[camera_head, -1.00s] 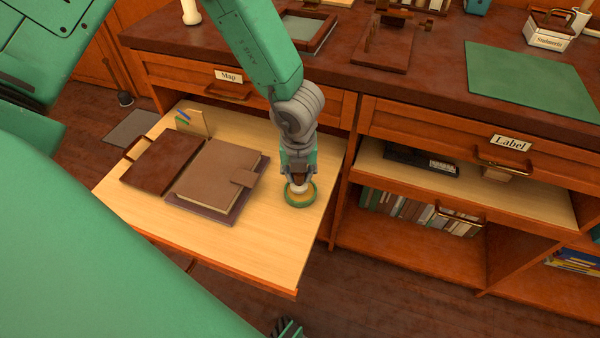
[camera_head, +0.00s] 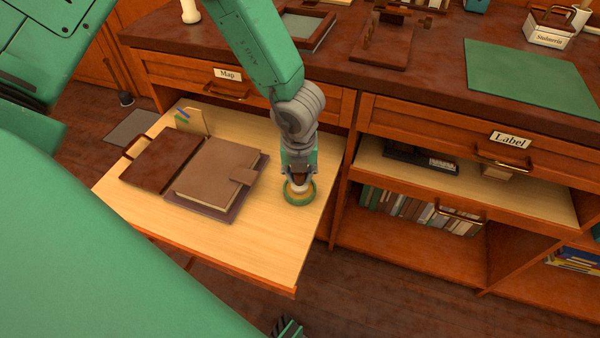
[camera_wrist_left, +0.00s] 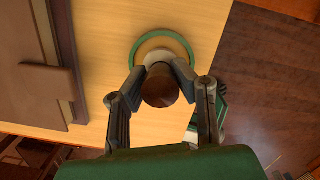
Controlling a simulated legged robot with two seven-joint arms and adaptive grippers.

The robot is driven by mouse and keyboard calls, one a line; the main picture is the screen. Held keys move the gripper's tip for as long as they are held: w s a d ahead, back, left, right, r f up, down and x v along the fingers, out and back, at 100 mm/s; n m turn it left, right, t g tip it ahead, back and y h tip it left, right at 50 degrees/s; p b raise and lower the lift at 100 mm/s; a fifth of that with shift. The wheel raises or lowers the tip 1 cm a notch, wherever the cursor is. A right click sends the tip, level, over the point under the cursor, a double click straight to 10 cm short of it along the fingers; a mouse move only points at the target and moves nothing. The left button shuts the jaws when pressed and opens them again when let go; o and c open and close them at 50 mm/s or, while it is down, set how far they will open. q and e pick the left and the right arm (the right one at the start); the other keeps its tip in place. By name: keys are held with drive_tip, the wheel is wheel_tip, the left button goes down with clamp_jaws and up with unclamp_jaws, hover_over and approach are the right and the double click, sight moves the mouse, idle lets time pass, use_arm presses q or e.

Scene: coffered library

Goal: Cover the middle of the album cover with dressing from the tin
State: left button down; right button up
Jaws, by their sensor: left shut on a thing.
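The album (camera_head: 212,170) is a closed brown book with a clasp tab on its right side, lying on the pale pull-out shelf. Its edge also shows at the left of the left wrist view (camera_wrist_left: 45,90). The tin (camera_head: 299,199) is a round, low, green-rimmed dish with tan dressing, right of the album; it also shows in the left wrist view (camera_wrist_left: 139,47). My left gripper (camera_head: 299,179) is shut on the brown knob of an applicator (camera_wrist_left: 160,86). Its pale lower part is at the tin's dressing; exact contact is hidden. The album's cover looks evenly brown.
A dark brown handled board (camera_head: 160,160) and a small holder (camera_head: 194,122) lie left of and behind the album. The shelf (camera_head: 240,245) is bare in front. The dark counter (camera_head: 430,75) overhangs behind. A green and black part of mine shows at the bottom edge.

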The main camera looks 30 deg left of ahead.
use_arm(q)
wheel_tip(320, 180, up, 7)
drive_tip(key=p, duration=0.6)
drive_tip(key=shift+p, duration=0.3)
drive_tip(key=shift+f, duration=0.15)
wheel_tip(320, 180, down, 7)
drive_tip(key=b, duration=0.6)
drive_tip(key=shift+b, duration=0.35)
drive_tip(key=shift+r, duration=0.2)
drive_tip(key=shift+r, duration=0.1)
